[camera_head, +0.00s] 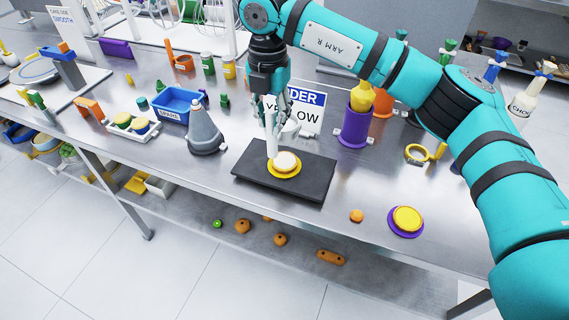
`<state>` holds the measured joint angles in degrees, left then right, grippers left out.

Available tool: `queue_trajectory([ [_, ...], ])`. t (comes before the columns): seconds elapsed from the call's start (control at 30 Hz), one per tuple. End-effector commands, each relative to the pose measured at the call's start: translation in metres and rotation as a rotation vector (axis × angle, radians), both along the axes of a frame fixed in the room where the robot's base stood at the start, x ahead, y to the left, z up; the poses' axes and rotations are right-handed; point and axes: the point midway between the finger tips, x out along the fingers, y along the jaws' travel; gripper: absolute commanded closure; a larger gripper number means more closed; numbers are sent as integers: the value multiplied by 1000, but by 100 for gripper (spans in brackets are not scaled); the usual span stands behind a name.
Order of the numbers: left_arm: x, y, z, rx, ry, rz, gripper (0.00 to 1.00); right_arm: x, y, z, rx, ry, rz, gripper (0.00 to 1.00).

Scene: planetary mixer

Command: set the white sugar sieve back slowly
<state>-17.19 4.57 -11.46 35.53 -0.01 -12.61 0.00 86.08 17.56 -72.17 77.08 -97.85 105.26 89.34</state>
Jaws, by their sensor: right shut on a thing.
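My right gripper (272,112) comes down from the top of the view and is shut on the white sugar sieve (271,138). The sieve's white upright part hangs below the fingers, above or just behind a pale round cake on a yellow disc (285,163). I cannot tell whether the sieve touches anything below. Fingers partly hide its upper part. The disc sits on a dark flat slab (310,178). My left gripper is not in view.
A sign (311,117) stands close behind the gripper. A grey cone (204,132) and blue bin (178,103) stand left; a purple container (355,127) stands right. A yellow-topped purple disc (406,220) lies near the front edge.

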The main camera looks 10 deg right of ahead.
Motion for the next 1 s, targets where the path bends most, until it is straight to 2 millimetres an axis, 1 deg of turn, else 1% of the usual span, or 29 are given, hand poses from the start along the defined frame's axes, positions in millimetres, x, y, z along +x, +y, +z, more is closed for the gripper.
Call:
queue_trajectory([
  [0.43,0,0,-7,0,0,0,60,-3,-24,0,0,-1,-2,100],
  [0.87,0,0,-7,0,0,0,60,-4,-27,0,0,-1,-1,100],
  [1.0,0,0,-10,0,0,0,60,-4,-33,0,0,-1,-1,100],
])
